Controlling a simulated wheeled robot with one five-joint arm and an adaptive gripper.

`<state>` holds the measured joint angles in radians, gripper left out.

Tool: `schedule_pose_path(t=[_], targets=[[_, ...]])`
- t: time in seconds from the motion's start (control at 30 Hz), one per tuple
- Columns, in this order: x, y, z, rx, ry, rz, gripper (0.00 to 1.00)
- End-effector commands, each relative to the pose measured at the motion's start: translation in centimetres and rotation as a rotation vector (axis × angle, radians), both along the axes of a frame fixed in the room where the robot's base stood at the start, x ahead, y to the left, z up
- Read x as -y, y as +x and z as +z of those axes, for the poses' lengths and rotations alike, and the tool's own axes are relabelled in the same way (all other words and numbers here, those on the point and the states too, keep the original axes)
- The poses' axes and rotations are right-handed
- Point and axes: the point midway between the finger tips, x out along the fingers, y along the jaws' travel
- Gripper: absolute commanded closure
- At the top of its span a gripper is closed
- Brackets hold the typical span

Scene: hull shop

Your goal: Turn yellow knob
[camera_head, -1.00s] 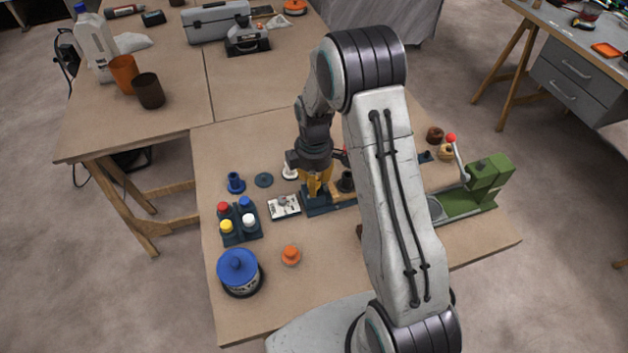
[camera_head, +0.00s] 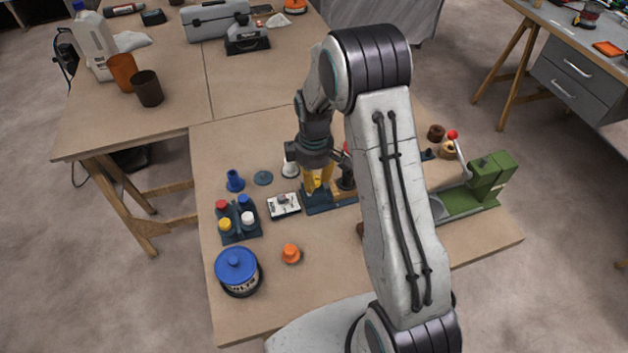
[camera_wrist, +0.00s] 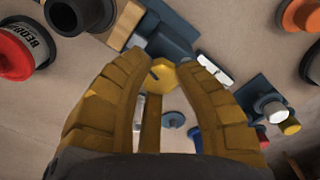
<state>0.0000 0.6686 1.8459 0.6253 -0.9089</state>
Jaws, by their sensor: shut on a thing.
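The yellow knob (camera_wrist: 160,79) shows between my gripper's two yellow fingers in the wrist view. It looks like a small faceted yellow piece on a dark blue block, which also shows in the head view (camera_head: 319,204). My gripper (camera_wrist: 163,66) points down at the knob and is shut on it, one finger on each side. In the head view my gripper (camera_head: 316,186) stands over the block near the middle of the table, and its fingers mostly hide the knob there.
A white switch box (camera_head: 284,206) stands just left of the block. Further left is a dark rack (camera_head: 240,237) with coloured caps. A blue-lidded jar (camera_head: 238,271) and an orange knob (camera_head: 291,254) are at the front. A green press (camera_head: 488,180) stands right.

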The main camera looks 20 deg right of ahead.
Motion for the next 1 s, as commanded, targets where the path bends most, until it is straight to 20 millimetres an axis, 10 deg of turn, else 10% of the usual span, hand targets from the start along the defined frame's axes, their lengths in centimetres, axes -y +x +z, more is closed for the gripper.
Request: schedule_pose_path(t=[1.0], targets=[[0.00, -0.25, -0.43, -0.009, -0.002, -0.967, 1.00]])
